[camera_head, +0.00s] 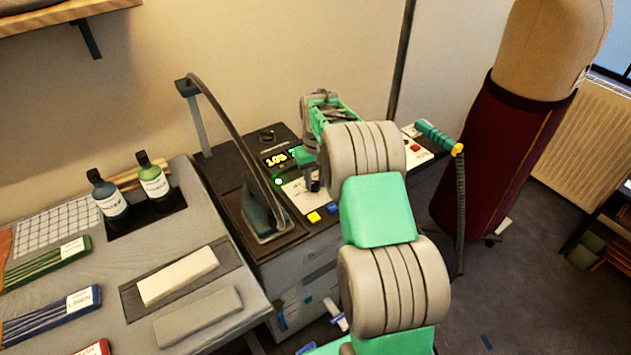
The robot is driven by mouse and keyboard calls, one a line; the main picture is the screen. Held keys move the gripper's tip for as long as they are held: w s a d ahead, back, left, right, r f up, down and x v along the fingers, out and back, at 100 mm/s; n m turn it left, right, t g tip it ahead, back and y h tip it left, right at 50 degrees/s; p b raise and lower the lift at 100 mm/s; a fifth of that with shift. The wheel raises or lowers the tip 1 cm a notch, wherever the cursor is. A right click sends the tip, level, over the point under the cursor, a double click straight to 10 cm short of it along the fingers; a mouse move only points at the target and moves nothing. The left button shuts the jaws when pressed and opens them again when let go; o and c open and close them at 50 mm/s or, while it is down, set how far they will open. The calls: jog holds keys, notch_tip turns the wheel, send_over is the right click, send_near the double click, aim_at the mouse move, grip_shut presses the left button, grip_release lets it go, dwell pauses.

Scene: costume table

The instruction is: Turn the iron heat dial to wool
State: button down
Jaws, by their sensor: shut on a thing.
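The ironing station (233,175) is a dark unit with a lit yellow display (275,159) that appears to read 105. Its white control panel (297,194) carries small print too fine to read. The heat dial (315,187) shows as a small dark knob on this panel, partly covered by my arm. My gripper (313,176) points down at the panel and is shut on the dial; its fingertips are mostly hidden. The dial's pointer and wool mark cannot be made out. The iron (264,215) rests on the station, left of my gripper.
Another black knob (267,136) sits behind the display. Yellow (314,217) and blue (333,208) buttons lie in front. A dark hose arches over the iron. A teal-handled lever (437,136) and a dress form (505,150) stand right; two bottles (110,200) stand left.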

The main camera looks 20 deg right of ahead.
aim_at(314, 184)
jog(key=m+b, duration=0.1)
jog(key=m, duration=0.6)
jog(key=m+b, duration=0.1)
jog(key=m, duration=0.5)
jog(key=shift+w+m, duration=0.1)
jog(key=shift+m, duration=0.3)
jog(key=shift+r, duration=0.1)
jog(key=c, duration=1.1)
grip_release()
notch_tip(314, 184, up, 8)
jog(key=shift+f+b, duration=0.15)
jog(key=shift+b, duration=0.3)
jog(key=shift+a, duration=0.1)
